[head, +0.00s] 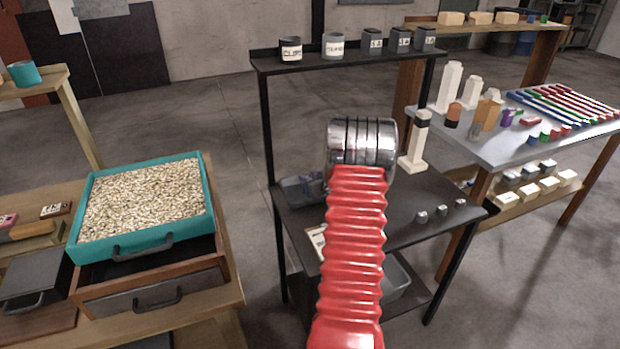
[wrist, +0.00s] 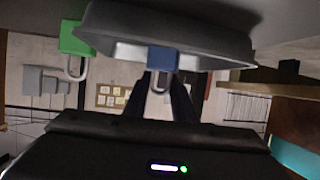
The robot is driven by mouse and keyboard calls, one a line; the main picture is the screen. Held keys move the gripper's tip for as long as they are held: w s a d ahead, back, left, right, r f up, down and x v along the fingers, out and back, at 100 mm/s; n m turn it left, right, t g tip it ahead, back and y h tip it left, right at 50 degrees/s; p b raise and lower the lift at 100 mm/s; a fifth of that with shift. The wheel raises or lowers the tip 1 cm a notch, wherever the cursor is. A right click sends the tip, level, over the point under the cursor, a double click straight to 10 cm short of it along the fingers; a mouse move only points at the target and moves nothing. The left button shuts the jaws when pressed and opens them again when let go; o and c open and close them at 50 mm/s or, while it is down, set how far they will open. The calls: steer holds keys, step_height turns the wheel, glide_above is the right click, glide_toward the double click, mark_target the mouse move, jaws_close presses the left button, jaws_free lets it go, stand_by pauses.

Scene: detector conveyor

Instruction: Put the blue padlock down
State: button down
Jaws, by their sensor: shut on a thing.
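The blue padlock (wrist: 163,60) shows at the top middle of the wrist view, its shackle towards my gripper. My gripper (wrist: 164,78) is shut on it, with one dark finger on each side of the shackle. The padlock overlaps the rim of a grey tray (wrist: 215,48) in the picture; I cannot tell whether they touch. A green padlock (wrist: 77,38) shows to the left, also with its shackle showing. In the head view my red arm and its chrome end hide the gripper and the blue padlock.
A black workbench (head: 400,205) stands ahead, with a grey bin (head: 297,190), a white post (head: 418,145) and small grey pieces (head: 441,210). Labelled cups (head: 290,49) line its upper shelf. A teal tray of pale pellets (head: 145,205) is at left. A crowded table (head: 495,150) is at right.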

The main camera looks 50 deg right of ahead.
steer(key=c, duration=1.5)
jaws_free()
steer(key=shift+o, duration=0.2)
steer(key=shift+s+r, duration=0.15)
steer(key=shift+s, duration=0.1)
steer(key=v, duration=1.1)
steer(key=shift+s+a, duration=0.15)
steer(key=shift+s, duration=0.1)
steer(key=shift+w, duration=0.1)
